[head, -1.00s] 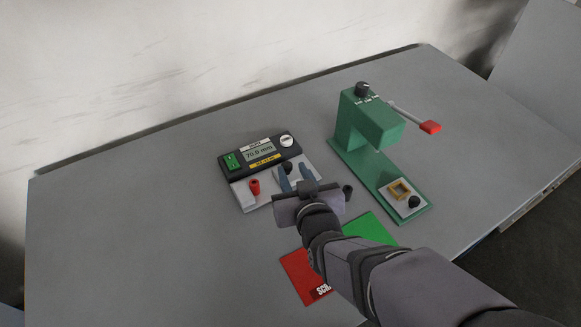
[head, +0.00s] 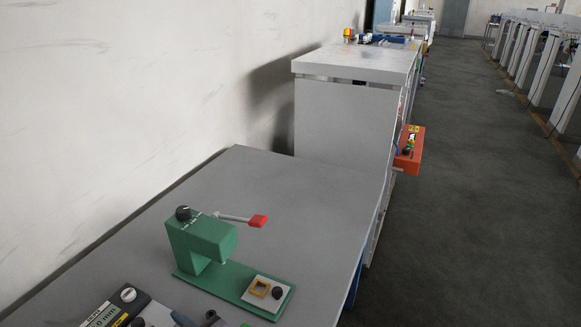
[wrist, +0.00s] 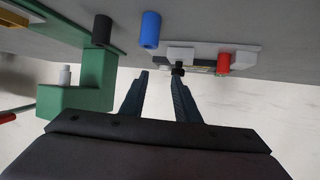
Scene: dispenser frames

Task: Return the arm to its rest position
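My gripper (wrist: 159,78) shows in the wrist view with its two dark blue fingers apart and nothing between them. A small black knob shows just beyond the right fingertip; I cannot tell its distance. In the head view only a bit of a blue finger shows at the bottom edge, and the rest of my arm is out of frame.
The green press (head: 205,243) with its red-tipped lever stands on the grey table (head: 290,190). The gauge unit (head: 112,312) is cut off at bottom left. The wrist view shows black (wrist: 101,29), blue (wrist: 151,29) and red (wrist: 223,64) cylinders.

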